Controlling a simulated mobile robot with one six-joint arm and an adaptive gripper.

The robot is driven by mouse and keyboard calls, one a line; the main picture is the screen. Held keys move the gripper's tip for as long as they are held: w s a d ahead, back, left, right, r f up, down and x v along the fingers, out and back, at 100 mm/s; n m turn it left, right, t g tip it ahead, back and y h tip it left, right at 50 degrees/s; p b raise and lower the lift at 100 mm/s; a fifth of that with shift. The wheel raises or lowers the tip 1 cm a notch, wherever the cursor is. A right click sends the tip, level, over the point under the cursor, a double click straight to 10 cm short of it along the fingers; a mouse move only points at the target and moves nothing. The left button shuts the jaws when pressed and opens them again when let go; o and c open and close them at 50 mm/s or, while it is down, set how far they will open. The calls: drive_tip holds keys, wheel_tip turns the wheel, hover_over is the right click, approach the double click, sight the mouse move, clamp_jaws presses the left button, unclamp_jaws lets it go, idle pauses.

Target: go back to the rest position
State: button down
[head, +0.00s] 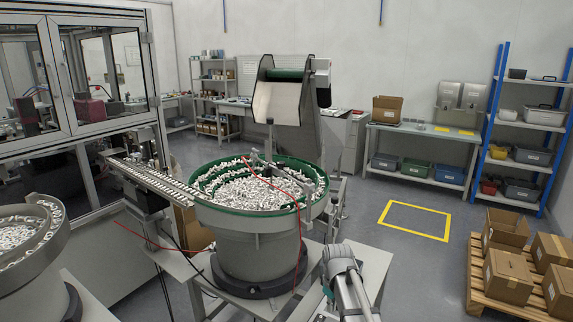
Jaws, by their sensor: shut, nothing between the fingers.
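Part of my arm (343,270) shows at the bottom, right of the middle, as grey rounded links in front of the large bowl feeder. My gripper's fingers are not visible in the head view. The large bowl feeder (258,250) stands on a pale table. Its green-rimmed bowl holds many small white parts (250,190). A straight track (160,182) runs from the bowl to the left, toward the glazed machine enclosure (85,140).
A second bowl feeder (28,262) stands at the lower left. A hopper (280,92) rises behind the large bowl. Cardboard boxes (507,275) lie on a pallet at the lower right. The floor inside the yellow outline (412,236) is clear. A blue-framed shelf (500,115) stands at right.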

drive_tip(key=s+d+r+m+p, duration=0.2)
drive_tip(key=s+m, duration=0.5)
drive_tip(key=s, duration=0.5)
drive_tip(key=shift+s+d+r+t, duration=0.2)
drive_tip(key=shift+s+d+t, duration=0.15)
drive_tip(key=shift+d, duration=0.3)
